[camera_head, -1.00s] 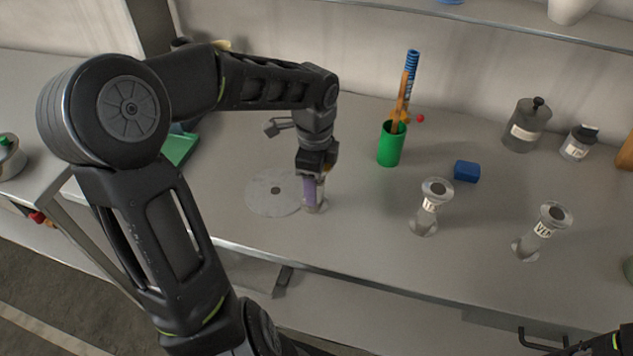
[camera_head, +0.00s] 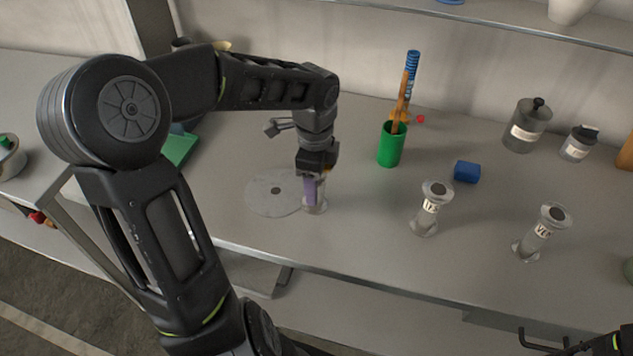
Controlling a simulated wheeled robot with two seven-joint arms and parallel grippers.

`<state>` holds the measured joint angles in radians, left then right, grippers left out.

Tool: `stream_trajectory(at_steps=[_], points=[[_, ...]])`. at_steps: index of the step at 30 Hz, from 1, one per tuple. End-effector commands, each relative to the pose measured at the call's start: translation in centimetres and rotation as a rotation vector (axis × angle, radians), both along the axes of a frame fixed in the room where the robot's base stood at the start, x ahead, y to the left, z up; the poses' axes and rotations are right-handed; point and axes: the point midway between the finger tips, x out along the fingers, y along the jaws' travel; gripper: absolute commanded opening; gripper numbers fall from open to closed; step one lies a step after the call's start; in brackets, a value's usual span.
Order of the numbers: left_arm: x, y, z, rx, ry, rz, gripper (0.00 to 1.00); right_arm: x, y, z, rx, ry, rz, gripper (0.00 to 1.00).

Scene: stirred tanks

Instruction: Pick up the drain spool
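Several flanged metal spools stand on the grey bench. One spool (camera_head: 319,207) is at my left gripper, mostly hidden behind it. A second labelled spool (camera_head: 430,210) stands upright to the right, and a third (camera_head: 542,233) stands farther right. The labels are too small to read surely, so I cannot tell which is the drain spool. My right gripper (camera_head: 545,343) is partly cut off at the bottom right, away from the spools.
A green cup (camera_head: 390,150) holding tools and a blue block (camera_head: 467,172) stand behind the spools. Grey jars (camera_head: 527,132) stand at the back right. The bench's front edge is close.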

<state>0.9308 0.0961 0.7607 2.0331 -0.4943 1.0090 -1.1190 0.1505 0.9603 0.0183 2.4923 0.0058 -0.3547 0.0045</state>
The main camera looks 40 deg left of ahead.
Motion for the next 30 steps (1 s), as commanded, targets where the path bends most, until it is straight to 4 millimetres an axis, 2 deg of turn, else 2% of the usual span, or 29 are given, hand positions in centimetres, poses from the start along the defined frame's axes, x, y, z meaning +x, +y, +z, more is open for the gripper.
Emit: stream_trajectory(at_steps=[5, 8, 21, 25, 30], points=[[0.0, 0.0, 0.5, 0.002, -0.002, 0.001, 0.05, 0.0, 0.0, 0.0, 0.000, 0.000, 0.000, 0.75], [0.1, 0.1, 1.5, 0.004, -0.004, 0.000, 0.05, 0.0, 0.0, 0.0, 0.000, 0.000, 0.000, 0.75], [0.1, 0.0, 9.1, 0.002, -0.001, -0.001, 0.05, 0.1, 0.0, -0.5, 0.002, -0.002, 0.001, 0.75], [0.0, 0.0, 9.9, 0.002, 0.001, 0.000, 0.05, 0.1, 0.0, -0.5, 0.002, -0.003, 0.000, 0.75], [0.0, 0.0, 10.0, 0.002, 0.002, 0.000, 0.05, 0.1, 0.0, -0.5, 0.002, -0.003, 0.000, 0.75]])
